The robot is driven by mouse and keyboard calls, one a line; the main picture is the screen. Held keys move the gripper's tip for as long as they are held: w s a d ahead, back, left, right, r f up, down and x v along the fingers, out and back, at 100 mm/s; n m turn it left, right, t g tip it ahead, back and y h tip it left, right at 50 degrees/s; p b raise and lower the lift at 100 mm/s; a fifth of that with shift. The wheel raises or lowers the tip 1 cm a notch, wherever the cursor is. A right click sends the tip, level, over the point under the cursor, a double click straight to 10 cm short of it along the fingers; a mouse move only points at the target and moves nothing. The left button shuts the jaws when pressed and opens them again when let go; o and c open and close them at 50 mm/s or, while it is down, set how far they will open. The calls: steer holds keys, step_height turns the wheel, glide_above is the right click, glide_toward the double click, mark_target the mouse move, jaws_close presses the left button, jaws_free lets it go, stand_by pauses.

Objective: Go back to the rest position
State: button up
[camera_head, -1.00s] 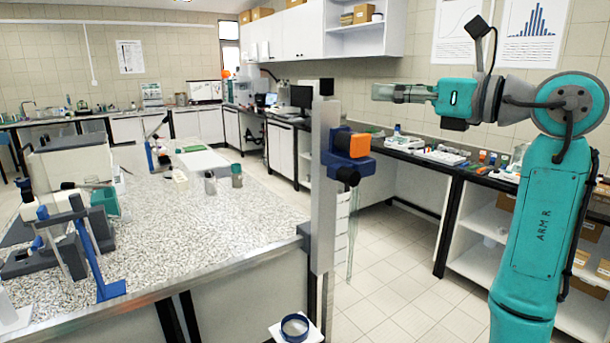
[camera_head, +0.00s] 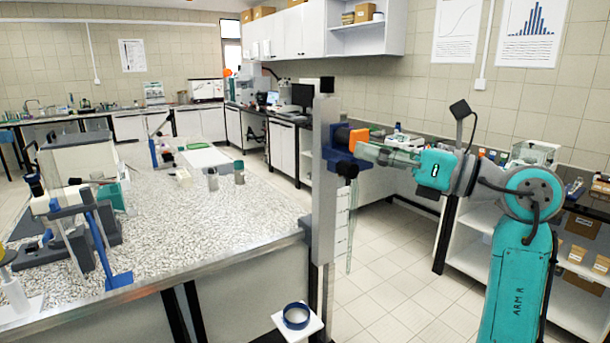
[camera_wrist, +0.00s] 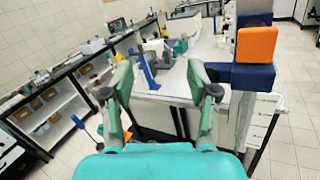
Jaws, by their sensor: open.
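My gripper (camera_head: 375,153) is in the middle of the head view, at the end of my teal arm, close in the picture to the blue clamp (camera_head: 338,165) with its orange block (camera_head: 358,138) on the grey column. In the wrist view my gripper (camera_wrist: 160,112) has its two greenish fingers spread wide, with nothing between them. The orange block (camera_wrist: 256,45) stands to the right of the fingers there, apart from them. I cannot tell the exact gap in depth.
The upright column (camera_head: 325,190) stands at the corner of the speckled bench (camera_head: 220,225). A blue ring (camera_head: 296,316) lies on a small white platform below. Side benches (camera_head: 505,162) with shelves and lab items line the right wall. The tiled floor (camera_head: 385,270) between is clear.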

steer(key=s+a+f+m+t+y, duration=0.1)
steer(key=s+f+m+t+y, duration=0.15)
steer(key=s+f+m, duration=0.75)
steer(key=s+a+f+m+t+y, duration=0.1)
steer(key=s+f+m+t+y, duration=0.15)
steer(key=s+f, duration=0.85)
steer(key=s+d+f+m+h, duration=0.3)
steer(key=s+f+m+h, duration=0.4)
steer(key=s+f+m, duration=0.2)
steer(key=s+d+f+m+h, duration=0.3)
steer(key=s+f+m+h, duration=0.4)
steer(key=m, duration=0.6)
steer(key=s+d+f+m+h, duration=0.3)
steer(key=s+f+m+h, duration=0.4)
steer(key=s+f+m, duration=0.4)
steer(key=shift+s+f, duration=0.55)
steer(key=shift+s, duration=0.35)
